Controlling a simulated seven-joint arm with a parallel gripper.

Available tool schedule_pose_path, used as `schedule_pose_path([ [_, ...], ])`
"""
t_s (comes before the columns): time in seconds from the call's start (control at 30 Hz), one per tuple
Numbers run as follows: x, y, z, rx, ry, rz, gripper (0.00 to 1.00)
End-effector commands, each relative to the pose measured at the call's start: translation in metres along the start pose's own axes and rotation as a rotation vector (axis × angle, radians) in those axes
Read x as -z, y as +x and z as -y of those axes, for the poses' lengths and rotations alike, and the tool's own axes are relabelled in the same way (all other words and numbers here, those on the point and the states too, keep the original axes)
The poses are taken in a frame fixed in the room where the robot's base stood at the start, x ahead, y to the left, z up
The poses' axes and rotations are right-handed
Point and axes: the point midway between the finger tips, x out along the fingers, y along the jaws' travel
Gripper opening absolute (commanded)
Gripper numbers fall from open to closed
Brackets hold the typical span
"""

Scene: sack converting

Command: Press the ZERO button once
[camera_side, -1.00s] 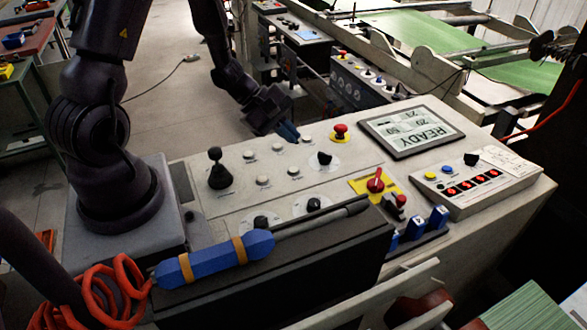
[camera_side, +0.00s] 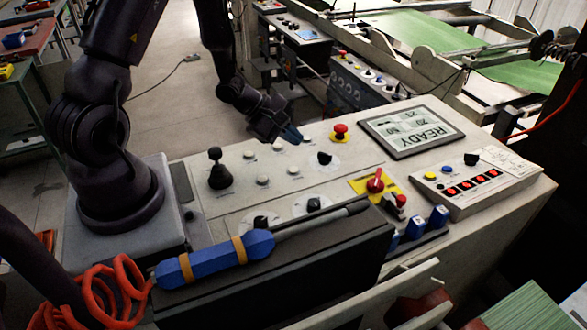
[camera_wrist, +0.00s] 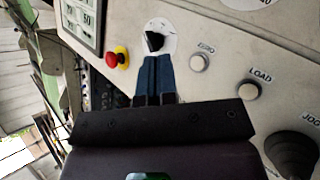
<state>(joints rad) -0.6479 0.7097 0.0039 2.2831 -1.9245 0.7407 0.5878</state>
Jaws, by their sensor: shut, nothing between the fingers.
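The ZERO button (camera_wrist: 199,62) is a pale round cap with its label beside it in the wrist view. In the side view the ZERO button (camera_side: 293,171) is in the nearer row of the console, beside the black knob (camera_side: 324,158). My gripper (camera_side: 293,136) is shut and empty, with blue fingertips over the console's far edge near the far row of buttons. In the wrist view my gripper (camera_wrist: 157,60) points toward the black knob (camera_wrist: 154,41), left of the ZERO button. The fingers appear apart from the ZERO button.
The LOAD button (camera_wrist: 249,90) and JOG joystick (camera_wrist: 292,150) lie right of ZERO in the wrist view. A red emergency stop (camera_side: 340,132) on yellow stands near my gripper. The READY display (camera_side: 412,130) is farther right. A blue-handled tool (camera_side: 215,258) lies in front.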

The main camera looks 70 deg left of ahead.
Motion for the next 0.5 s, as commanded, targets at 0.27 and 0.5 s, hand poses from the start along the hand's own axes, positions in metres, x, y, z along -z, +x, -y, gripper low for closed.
schedule_pose_path([
  [0.27,0.02,0.028,0.021,0.002,-0.002,0.0,0.0],
  [0.5,0.029,0.04,0.029,0.0,0.001,0.0,0.0],
])
